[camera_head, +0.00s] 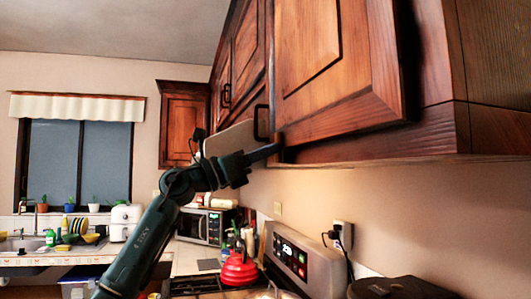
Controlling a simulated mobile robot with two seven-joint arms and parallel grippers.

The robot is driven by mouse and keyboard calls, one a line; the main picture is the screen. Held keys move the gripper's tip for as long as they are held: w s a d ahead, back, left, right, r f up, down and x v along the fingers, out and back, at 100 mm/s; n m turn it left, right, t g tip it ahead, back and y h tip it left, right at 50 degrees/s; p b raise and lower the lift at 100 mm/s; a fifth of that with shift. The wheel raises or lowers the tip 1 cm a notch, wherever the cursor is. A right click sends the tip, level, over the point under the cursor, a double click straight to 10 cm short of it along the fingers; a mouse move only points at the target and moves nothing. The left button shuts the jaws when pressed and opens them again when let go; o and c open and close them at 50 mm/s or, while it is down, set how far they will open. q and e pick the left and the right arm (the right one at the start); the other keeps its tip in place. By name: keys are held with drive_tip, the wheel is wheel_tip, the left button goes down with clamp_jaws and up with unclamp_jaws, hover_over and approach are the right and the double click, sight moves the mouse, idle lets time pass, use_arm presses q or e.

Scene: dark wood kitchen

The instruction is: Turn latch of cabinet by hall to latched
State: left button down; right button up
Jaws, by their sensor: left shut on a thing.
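The wooden wall cabinet (345,60) fills the upper right, with its raised-panel door facing me. A dark handle (261,123) shows at the door's left side. My left arm rises from the bottom, and my left gripper (268,152) is at the cabinet's lower left corner. It is shut on a small brown piece, which looks like the latch (279,143), at the bottom edge. The gripper hides part of this piece, so I cannot tell how far it is turned. My right gripper is out of view.
Below are a stove (290,262) with a red kettle (239,268), a microwave (201,226) and a black-plugged wall outlet (343,235). Another wall cabinet (183,123) hangs farther back. A sink counter runs under the window at left. Open air lies left of my arm.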

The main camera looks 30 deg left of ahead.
use_arm(q)
drive_tip(key=c, duration=1.4)
unclamp_jaws()
